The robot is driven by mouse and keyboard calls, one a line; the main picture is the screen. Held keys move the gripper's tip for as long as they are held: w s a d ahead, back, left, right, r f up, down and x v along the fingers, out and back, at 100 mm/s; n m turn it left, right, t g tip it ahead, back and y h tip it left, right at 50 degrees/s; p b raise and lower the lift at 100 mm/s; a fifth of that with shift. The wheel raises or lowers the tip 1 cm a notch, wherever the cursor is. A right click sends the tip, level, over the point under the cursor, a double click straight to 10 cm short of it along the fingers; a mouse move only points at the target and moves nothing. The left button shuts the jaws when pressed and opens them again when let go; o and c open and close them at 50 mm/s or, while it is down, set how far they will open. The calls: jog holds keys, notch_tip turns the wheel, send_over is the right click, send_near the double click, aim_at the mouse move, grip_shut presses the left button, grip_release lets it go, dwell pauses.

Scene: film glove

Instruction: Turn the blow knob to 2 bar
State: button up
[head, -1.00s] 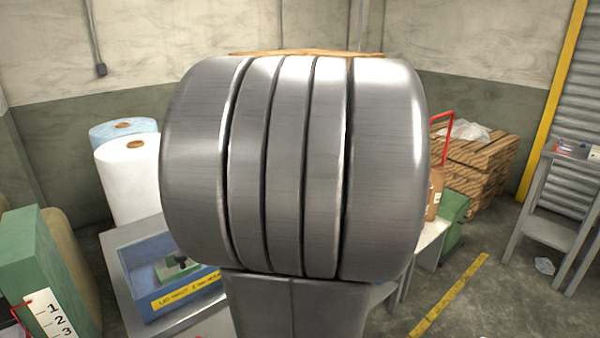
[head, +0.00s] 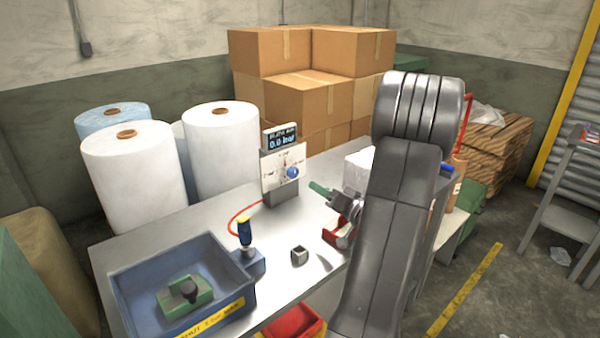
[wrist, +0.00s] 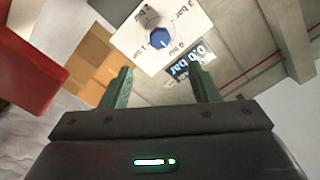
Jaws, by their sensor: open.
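The blow knob (head: 292,172) is a blue dial on a white panel (head: 270,166) on a grey stand at the back of the table. A small display (head: 281,136) above it reads 0.0 bar. In the wrist view the knob (wrist: 160,39) shows ahead of the fingers, with bar marks around it and the display (wrist: 190,62) nearby. I cannot tell where the knob points. My gripper (wrist: 161,72) is open and empty, its two green fingers apart and short of the panel. In the head view my gripper (head: 319,188) is right of the panel, partly hidden by my arm.
A blue bin (head: 190,290) with a green part stands on the table's front left. A red hose (head: 240,214) runs between the stand and a dark handle (head: 245,233). A small metal block (head: 299,256) lies mid-table. Cardboard boxes (head: 310,80) and white rolls (head: 135,170) stand behind.

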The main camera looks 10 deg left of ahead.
aim_at(295, 173)
jog(key=p+x, duration=0.3)
jog(key=x, duration=0.8)
jog(key=shift+w+a+p, duration=0.25)
jog(key=shift+a+p, duration=0.05)
jog(key=shift+a, duration=0.05)
jog(key=shift+c, duration=0.2)
jog(key=c, duration=0.9)
